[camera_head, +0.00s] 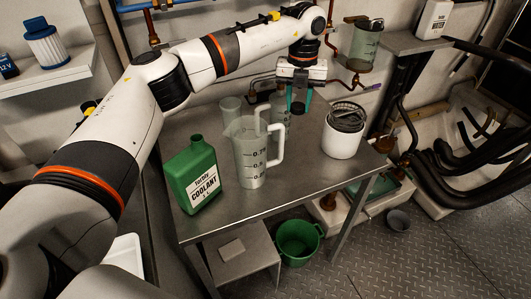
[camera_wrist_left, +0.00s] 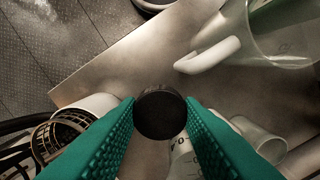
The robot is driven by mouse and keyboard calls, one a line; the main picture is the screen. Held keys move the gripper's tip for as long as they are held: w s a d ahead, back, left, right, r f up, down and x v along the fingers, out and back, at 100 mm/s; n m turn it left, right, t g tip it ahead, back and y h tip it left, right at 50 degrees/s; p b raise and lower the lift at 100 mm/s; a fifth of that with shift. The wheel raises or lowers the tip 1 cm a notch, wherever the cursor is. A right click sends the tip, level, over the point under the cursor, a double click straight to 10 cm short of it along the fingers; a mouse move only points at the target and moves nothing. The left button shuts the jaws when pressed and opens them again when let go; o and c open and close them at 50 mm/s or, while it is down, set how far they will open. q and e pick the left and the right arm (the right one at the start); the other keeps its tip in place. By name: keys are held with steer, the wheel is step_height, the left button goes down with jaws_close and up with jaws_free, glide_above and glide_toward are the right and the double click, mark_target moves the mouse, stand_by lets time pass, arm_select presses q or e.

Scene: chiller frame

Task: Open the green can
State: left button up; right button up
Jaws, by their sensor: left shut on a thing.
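The green can (camera_head: 195,175), labelled coolant, stands upright at the left front of the metal table. Its green neck (camera_head: 197,141) shows with no cap on it. My left gripper (camera_head: 299,108) is above the back right part of the table, away from the can. In the left wrist view its teal fingers are shut on a round black cap (camera_wrist_left: 160,114). The cap is hard to make out in the head view. My right gripper is not in view.
A clear measuring jug (camera_head: 250,172) stands right of the can, with smaller clear vessels (camera_head: 230,107) behind it. A white tub (camera_head: 341,143) with a dark basket stands at the table's right. A green bucket (camera_head: 298,242) is below. The table's front right is clear.

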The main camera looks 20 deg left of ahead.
mark_target(229, 153)
arm_select(q)
steer(key=s+a+f+m+b, duration=0.1)
steer(key=s+a+m+b, duration=0.15)
steer(key=a, duration=0.65)
steer(key=s+a+m+b, duration=0.2)
steer(key=a+m, duration=0.1)
steer(key=a, duration=0.7)
steer(key=f, duration=1.1)
steer(key=f+p, duration=0.1)
steer(key=f, duration=0.5)
steer(key=shift+s+a+f, duration=0.1)
steer(key=shift+s+f, duration=0.2)
steer(key=shift+f, duration=0.15)
steer(key=shift+f, duration=0.1)
steer(key=o, duration=1.1)
step_height(229, 153, up, 12)
steer(key=shift+r+b, duration=0.2)
steer(key=shift+b, duration=0.25)
